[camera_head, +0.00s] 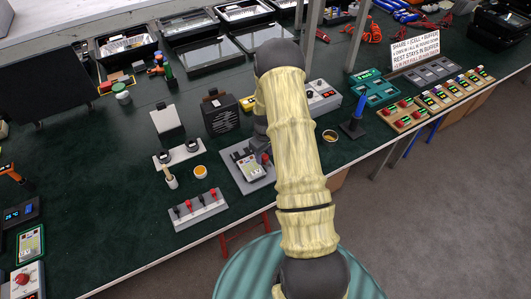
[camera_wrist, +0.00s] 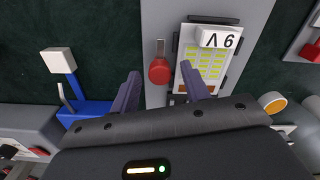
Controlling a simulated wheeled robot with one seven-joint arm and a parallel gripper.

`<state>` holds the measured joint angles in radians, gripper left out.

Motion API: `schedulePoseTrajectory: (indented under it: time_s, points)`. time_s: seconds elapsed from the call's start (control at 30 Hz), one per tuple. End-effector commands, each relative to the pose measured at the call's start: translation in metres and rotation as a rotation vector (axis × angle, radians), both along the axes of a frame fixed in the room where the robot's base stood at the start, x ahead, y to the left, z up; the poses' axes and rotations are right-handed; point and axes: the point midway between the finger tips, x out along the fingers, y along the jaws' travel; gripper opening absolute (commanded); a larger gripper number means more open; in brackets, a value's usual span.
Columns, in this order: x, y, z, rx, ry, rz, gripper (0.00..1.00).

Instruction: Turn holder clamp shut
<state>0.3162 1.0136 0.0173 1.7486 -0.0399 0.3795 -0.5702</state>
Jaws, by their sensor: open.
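The grey holder (camera_head: 233,165) lies on the green bench, with a pale card or board (camera_head: 251,168) on it. In the wrist view the holder (camera_wrist: 253,30) fills the upper middle, and the board (camera_wrist: 203,68) shows yellow cells and a white label block. The clamp is a short lever with a red knob (camera_wrist: 159,71), left of the board; the knob also shows in the head view (camera_head: 266,158). My gripper (camera_wrist: 161,66) is open, its dark fingers on either side of the red knob in the picture. I cannot tell whether they touch it. In the head view my arm mostly hides the gripper.
A grey strip with red and dark knobs (camera_head: 201,211) and a small yellow-topped cup (camera_head: 200,172) are close by on the left. A blue-handled tool in a stand (camera_head: 355,122) is to the right. The wrist view shows a blue part with a white block (camera_wrist: 60,61) at left.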

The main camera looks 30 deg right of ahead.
Motion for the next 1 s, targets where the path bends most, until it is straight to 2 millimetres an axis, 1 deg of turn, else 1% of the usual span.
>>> schedulePoseTrajectory:
  time_s: [0.17, 0.2, 0.27, 0.3, 0.4, 0.77, 1.0]
  points:
    - [0.0001, -0.0002, 0.0002, 0.000, 0.000, 0.000, 0.46]
    - [0.0001, 0.0000, 0.0002, 0.000, 0.000, 0.000, 0.39]
    - [0.0001, 0.0003, 0.0002, 0.000, 0.000, 0.000, 0.27]
    - [0.0001, 0.0003, 0.0003, 0.000, 0.000, 0.000, 0.19]
    - [0.0000, -0.0003, 0.0003, 0.000, 0.000, -0.001, 0.02]
    - [-0.0019, -0.0028, 0.0000, 0.001, 0.003, -0.040, 0.02]
    - [-0.0026, -0.0026, -0.0007, 0.000, 0.005, -0.148, 0.02]
